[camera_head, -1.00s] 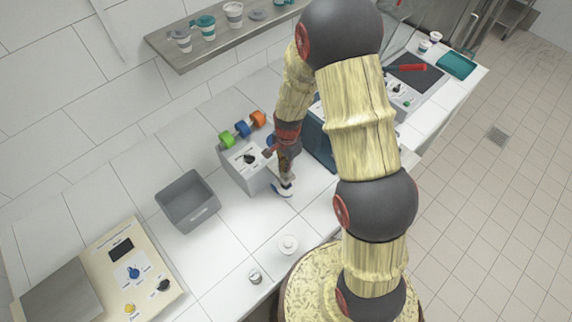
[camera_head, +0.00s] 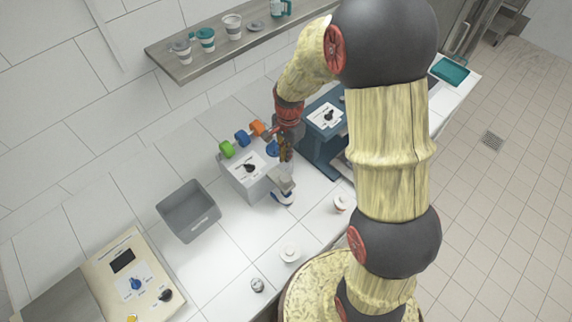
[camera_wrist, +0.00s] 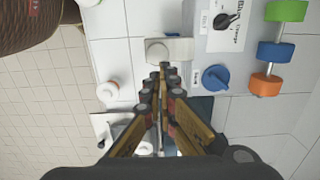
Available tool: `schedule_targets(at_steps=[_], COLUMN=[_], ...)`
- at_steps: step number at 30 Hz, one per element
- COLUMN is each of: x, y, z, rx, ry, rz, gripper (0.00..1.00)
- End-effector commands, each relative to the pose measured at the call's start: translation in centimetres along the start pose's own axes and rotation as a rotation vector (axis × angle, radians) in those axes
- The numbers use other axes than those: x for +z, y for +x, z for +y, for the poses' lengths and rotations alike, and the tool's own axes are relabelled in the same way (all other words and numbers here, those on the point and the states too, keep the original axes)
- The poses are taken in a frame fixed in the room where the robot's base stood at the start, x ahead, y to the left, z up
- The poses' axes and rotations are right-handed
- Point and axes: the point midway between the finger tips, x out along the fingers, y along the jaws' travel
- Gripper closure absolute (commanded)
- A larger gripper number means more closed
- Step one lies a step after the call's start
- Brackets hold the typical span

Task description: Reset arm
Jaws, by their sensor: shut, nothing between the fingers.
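My gripper (camera_wrist: 164,72) points down over the counter in the wrist view, its fingers together and empty. In the head view my gripper (camera_head: 286,158) shows beside the grey filler machine (camera_head: 245,180), above a cup partly hidden under the machine's spout (camera_head: 282,183). The machine carries green, blue and orange knobs (camera_head: 242,138) at its back and a dial on top. A blue knob (camera_wrist: 215,78) shows right of the fingers in the wrist view.
A grey bin (camera_head: 188,211) and a cream control panel (camera_head: 130,275) stand to the left. White lidded items (camera_head: 290,252) sit near the counter's front. A dark blue machine (camera_head: 322,140) stands to the right. A shelf (camera_head: 215,48) with cups runs along the wall.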

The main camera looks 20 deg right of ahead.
Motion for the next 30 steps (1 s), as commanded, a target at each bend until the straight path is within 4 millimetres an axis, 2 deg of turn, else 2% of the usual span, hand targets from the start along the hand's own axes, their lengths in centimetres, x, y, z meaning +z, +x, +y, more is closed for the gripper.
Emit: schedule_targets(at_steps=[6, 24, 30], x=[0.0, 0.0, 0.2], y=[-1.6, -1.7, -1.7], z=[0.0, 0.0, 0.5], rx=[-0.001, 0.000, 0.016], ry=[0.000, -0.006, -0.152], rz=[0.000, 0.000, -0.009], gripper=[1.00, 1.00, 1.00])
